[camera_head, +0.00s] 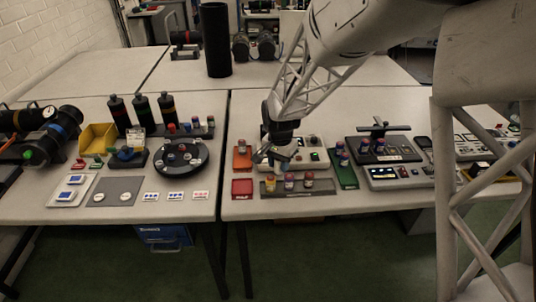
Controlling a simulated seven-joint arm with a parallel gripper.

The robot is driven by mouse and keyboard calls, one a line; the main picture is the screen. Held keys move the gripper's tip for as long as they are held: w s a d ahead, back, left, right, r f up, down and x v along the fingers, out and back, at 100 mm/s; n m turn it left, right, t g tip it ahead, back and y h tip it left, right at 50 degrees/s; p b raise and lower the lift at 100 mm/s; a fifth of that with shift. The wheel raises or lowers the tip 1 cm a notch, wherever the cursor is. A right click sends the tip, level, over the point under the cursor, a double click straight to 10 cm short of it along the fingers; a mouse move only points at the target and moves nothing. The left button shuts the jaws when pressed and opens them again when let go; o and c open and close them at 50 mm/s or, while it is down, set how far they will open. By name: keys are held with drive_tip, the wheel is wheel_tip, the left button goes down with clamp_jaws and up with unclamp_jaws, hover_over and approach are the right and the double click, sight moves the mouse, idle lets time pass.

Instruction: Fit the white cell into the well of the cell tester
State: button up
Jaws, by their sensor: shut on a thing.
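My gripper (270,156) is over the middle of the right-hand table, pointing down. Its jaws are shut on a small pale thing, probably the white cell (277,164), which is mostly hidden by the fingers. A light grey box with a small green part (313,155) is just behind and right of the gripper; it may be the cell tester. Its left part is hidden by my gripper, so its well cannot be made out. I cannot tell whether the cell touches the box or is above it.
In front is a dark rack (322,187) with several coloured cells. An orange tray (242,158) and a red tray (242,188) lie left. A green rack (345,172) and a grey instrument (400,176) stand right. The table's front edge is clear.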

drive_tip(key=shift+w, duration=0.1)
idle(0.3)
drive_tip(key=w, duration=0.5)
drive_tip(key=w+a+f, duration=0.1)
drive_tip(key=w, duration=0.4)
drive_tip(key=w+a, duration=0.1)
drive_tip(key=w, duration=0.4)
drive_tip(key=shift+w+a+f, duration=0.25)
drive_tip(key=shift+w, duration=0.1)
drive_tip(key=shift+f, duration=0.1)
drive_tip(key=shift+f, duration=1.65)
drive_tip(key=shift+f, duration=0.3)
drive_tip(key=o, duration=1)
drive_tip(key=shift+c, duration=0.2)
wheel_tip(320, 180, up, 13)
drive_tip(key=shift+f, duration=0.2)
